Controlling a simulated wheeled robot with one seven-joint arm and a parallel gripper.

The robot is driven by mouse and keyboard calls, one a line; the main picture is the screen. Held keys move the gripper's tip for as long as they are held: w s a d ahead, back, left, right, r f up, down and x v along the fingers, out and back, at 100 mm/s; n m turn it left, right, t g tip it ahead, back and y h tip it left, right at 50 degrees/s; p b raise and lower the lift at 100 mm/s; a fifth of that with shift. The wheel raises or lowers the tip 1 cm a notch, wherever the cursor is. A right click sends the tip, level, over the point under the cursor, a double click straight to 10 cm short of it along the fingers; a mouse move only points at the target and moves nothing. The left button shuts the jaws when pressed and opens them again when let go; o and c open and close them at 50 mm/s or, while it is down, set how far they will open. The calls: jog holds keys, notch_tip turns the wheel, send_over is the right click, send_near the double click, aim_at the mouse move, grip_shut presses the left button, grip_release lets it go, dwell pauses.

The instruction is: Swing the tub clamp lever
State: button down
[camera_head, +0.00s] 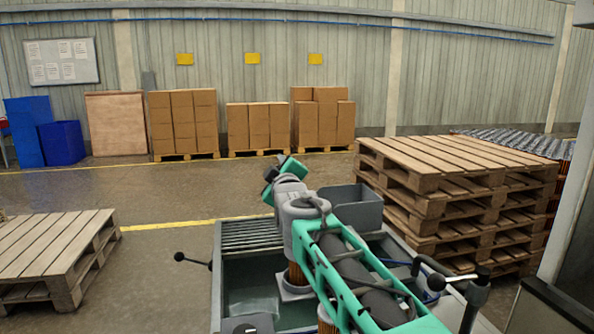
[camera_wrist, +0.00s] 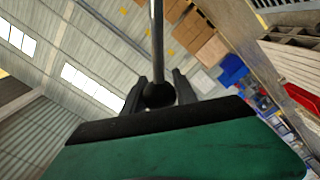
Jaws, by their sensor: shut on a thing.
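A lever with a thin metal rod and a round black knob (camera_wrist: 159,95) shows in the wrist view. My gripper (camera_wrist: 157,88) is shut on this knob, with one dark finger on each side of it. The rod runs from the knob to the top of that view. In the head view my arm reaches over a grey tub (camera_head: 240,288), and the fingers and the held knob cannot be made out. A black-knobbed lever (camera_head: 181,257) sticks out at the tub's left side. Another black knob on a rod (camera_head: 437,282) shows at the right.
A small grey bin (camera_head: 356,208) stands behind my arm. Orange ribbed cartridges (camera_head: 297,275) show beside the arm, partly hidden. Stacked pallets (camera_head: 440,185) stand close on the right, and a low pallet (camera_head: 55,250) lies at the left. Open floor lies behind the tub.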

jog(key=a+f+n+b, duration=0.3)
jog(key=f, duration=0.3)
jog(key=s+a+f+n+b, duration=0.1)
jog(key=a+f+n+b, duration=0.3)
jog(key=f, duration=0.3)
jog(key=shift+s+f, duration=0.2)
jog(key=shift+f, duration=0.1)
jog(key=c, duration=1)
grip_release()
jog(key=shift+r, duration=0.1)
jog(key=shift+o, duration=0.2)
